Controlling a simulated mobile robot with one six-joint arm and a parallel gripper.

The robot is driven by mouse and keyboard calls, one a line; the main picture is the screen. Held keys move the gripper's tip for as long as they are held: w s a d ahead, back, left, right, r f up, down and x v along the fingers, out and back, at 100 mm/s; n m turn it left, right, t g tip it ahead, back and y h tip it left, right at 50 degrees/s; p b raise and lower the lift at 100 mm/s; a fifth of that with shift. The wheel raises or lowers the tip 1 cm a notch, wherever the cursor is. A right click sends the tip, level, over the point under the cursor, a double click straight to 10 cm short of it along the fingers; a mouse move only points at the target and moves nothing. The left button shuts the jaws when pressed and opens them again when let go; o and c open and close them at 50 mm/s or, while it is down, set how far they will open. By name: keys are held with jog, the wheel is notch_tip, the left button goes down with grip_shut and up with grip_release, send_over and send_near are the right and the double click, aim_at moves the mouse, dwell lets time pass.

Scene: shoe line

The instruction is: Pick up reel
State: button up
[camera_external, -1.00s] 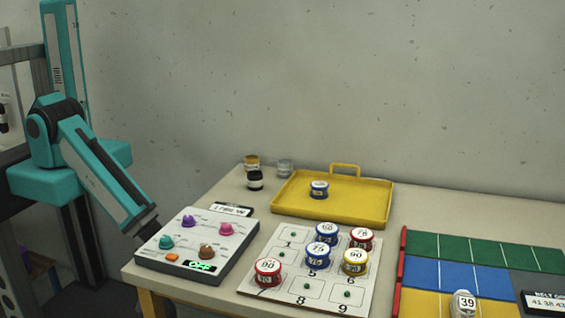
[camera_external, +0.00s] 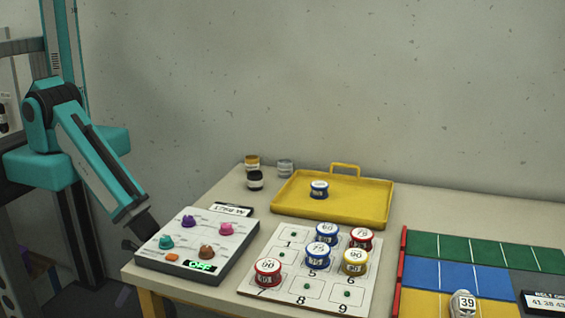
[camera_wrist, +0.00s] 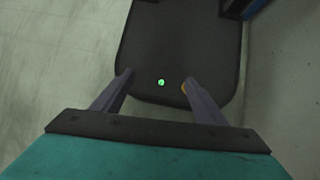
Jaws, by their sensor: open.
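A blue reel (camera_external: 319,189) stands on the yellow tray (camera_external: 290,207) at the back of the table. More reels stand on the white numbered board (camera_external: 270,296): a blue one (camera_external: 327,232), a red one (camera_external: 361,238), a second blue one (camera_external: 318,256), a yellow one (camera_external: 355,262) and a red one (camera_external: 268,271) near the 7. My gripper (camera_external: 136,244) is low beside the table's left edge, well left of all the reels and partly hidden. In the wrist view my gripper (camera_wrist: 157,79) is open, with nothing between its fingers.
A control box (camera_external: 190,268) with coloured knobs stands between my gripper and the board. Small jars (camera_external: 255,180) stand at the back left. A green, blue and yellow mat (camera_external: 440,276) lies at the right. A dark surface (camera_wrist: 180,35) is below my gripper.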

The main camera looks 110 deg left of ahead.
jog(key=s+d+r+g+h+p, duration=0.2)
jog(key=s+d+r+h+p, duration=0.15)
jog(key=d+r+p, duration=0.8)
jog(key=w+d+r+m+t+h+b, duration=0.3)
jog(key=w+d+r+m+t+h, duration=0.15)
jog(key=w+d+r, duration=1.45)
jog(key=w+a+r+t+y+b, duration=0.1)
jog(key=w+a+y+b, duration=0.15)
jog(key=w, duration=0.55)
jog(key=w+a+r+y+b, duration=0.1)
jog(key=w+r+b, duration=0.15)
jog(key=w, duration=0.45)
jog(key=w+a+t+y+b, duration=0.1)
jog(key=w+a+y+b, duration=0.15)
jog(key=w, duration=0.55)
jog(key=w+a+r+n+t+y+b, duration=0.1)
jog(key=w+a+r+b, duration=0.5)
jog(key=w+a+r, duration=0.6)
jog(key=shift+w+a+r+n+t+y, duration=0.2)
jog(key=shift+w+r+n+t+y, duration=0.3)
jog(key=shift+w+y, duration=0.6)
